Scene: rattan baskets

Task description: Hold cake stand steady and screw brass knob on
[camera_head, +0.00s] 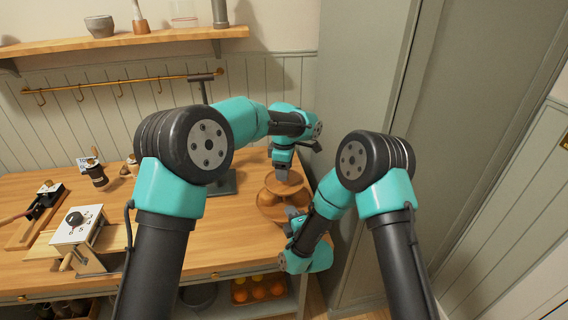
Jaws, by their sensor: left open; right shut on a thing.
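The wooden cake stand (268,197) is on the right end of the table, with round brown tiers one above the other. My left gripper (283,175) points down at the top of the stand and is open. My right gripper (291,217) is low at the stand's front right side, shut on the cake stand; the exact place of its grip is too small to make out. I cannot make out the brass knob; the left gripper covers the middle of the stand's top.
A white box with a dial (78,228) and a tray with tools (38,215) stand at the left of the wooden table (235,225). A dark post (205,90) rises behind my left arm. A tall cabinet (362,70) bounds the right. Orange fruit (258,290) sits below the table's front edge.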

